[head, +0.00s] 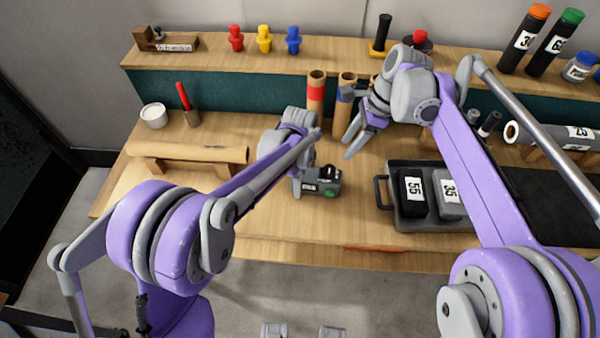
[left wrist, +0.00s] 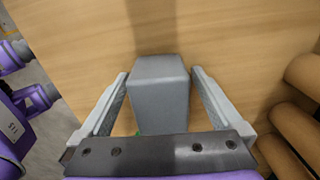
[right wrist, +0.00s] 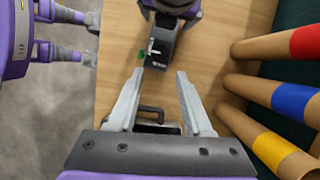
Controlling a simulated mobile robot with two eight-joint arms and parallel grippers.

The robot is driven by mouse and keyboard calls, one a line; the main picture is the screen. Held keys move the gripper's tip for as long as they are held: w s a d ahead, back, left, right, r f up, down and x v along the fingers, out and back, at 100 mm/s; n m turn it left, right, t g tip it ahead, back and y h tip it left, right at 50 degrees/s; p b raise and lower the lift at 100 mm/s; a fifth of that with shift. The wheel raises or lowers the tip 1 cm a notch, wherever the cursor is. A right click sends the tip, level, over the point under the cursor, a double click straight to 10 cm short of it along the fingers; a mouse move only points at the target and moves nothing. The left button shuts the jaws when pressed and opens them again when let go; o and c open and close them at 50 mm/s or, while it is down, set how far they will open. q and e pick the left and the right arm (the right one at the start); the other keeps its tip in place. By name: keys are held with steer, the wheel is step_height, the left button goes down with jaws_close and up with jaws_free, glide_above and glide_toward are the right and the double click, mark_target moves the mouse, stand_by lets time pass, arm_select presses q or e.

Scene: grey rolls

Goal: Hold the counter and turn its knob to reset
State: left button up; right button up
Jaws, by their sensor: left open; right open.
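The counter (head: 322,187) is a small grey and black box with a dark knob on top and a green spot on its front. It stands on the wooden table. My left gripper (left wrist: 160,88) is open, with one finger on each side of the counter's grey body (left wrist: 158,90) and small gaps beside it. In the head view my left arm hides part of the counter. My right gripper (head: 355,138) is open and empty, above the table behind and to the right of the counter. The counter (right wrist: 163,45) also shows beyond its fingertips in the right wrist view.
A wooden roll (head: 190,153) lies at left. The table front between counter and edge is clear.

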mark_target(330, 168)
arm_select(q)
jaws_close()
arm_select(e)
steer(key=o, duration=0.4)
steer(key=shift+w+d+r, duration=0.1)
steer(key=shift+r, duration=0.1)
steer(key=shift+c, duration=0.2)
steer(key=a+f+n, duration=0.1)
steer(key=f, duration=0.2)
steer(key=a+f, duration=0.1)
steer(key=f, duration=0.2)
steer(key=a+f+n, duration=0.1)
steer(key=f, duration=0.2)
steer(key=shift+s+a+f+n+g, duration=0.3)
steer(key=shift+a+g, duration=0.05)
steer(key=shift+g, duration=0.05)
jaws_close()
